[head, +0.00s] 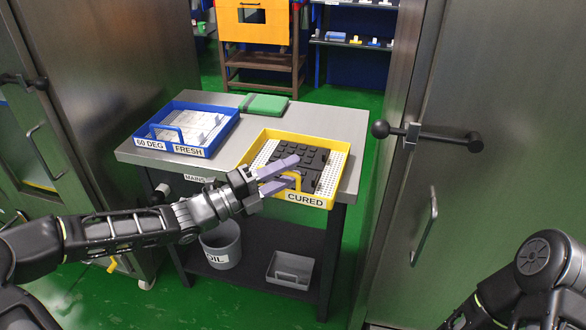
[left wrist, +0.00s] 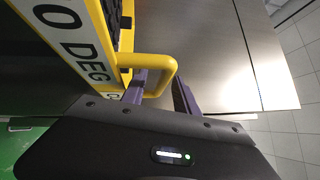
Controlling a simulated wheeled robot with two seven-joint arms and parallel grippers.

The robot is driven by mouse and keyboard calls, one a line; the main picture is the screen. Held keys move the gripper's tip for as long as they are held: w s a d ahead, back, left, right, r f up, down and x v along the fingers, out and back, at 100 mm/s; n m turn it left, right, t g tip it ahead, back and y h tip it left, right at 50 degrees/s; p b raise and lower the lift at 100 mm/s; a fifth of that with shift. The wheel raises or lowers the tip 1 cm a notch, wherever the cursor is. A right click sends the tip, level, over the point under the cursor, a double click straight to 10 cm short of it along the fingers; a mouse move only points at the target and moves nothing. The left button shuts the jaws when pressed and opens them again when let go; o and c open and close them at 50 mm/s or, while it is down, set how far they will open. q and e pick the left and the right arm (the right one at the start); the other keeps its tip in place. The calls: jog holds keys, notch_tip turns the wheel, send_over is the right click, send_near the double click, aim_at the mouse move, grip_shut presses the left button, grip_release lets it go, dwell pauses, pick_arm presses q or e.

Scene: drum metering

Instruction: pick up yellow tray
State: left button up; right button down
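The yellow tray (head: 305,199), labelled CURED, sits at the right end of the grey-topped table. It holds black blocks on a white perforated base and has a yellow handle on its front wall. My left gripper (head: 295,170) is at the handle with its two lilac fingers apart. In the left wrist view, the yellow handle (left wrist: 160,66) reaches out between the open fingers (left wrist: 160,92); one finger lies by the loop and the other is to its right with a gap. The tray appears to rest on the table. My right gripper is out of view.
A blue tray (head: 205,153) labelled FRESH stands at the table's left, with a green block (head: 264,104) at the back. A grey bucket (head: 222,250) and grey bin (head: 290,271) are on the lower shelf. Steel cabinets flank the table; the right one has a knobbed handle (head: 428,137).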

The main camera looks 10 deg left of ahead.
pick_arm(q)
jog(key=shift+x, duration=1.2)
jog(key=shift+c, duration=0.4)
grip_shut()
dwell(0.3)
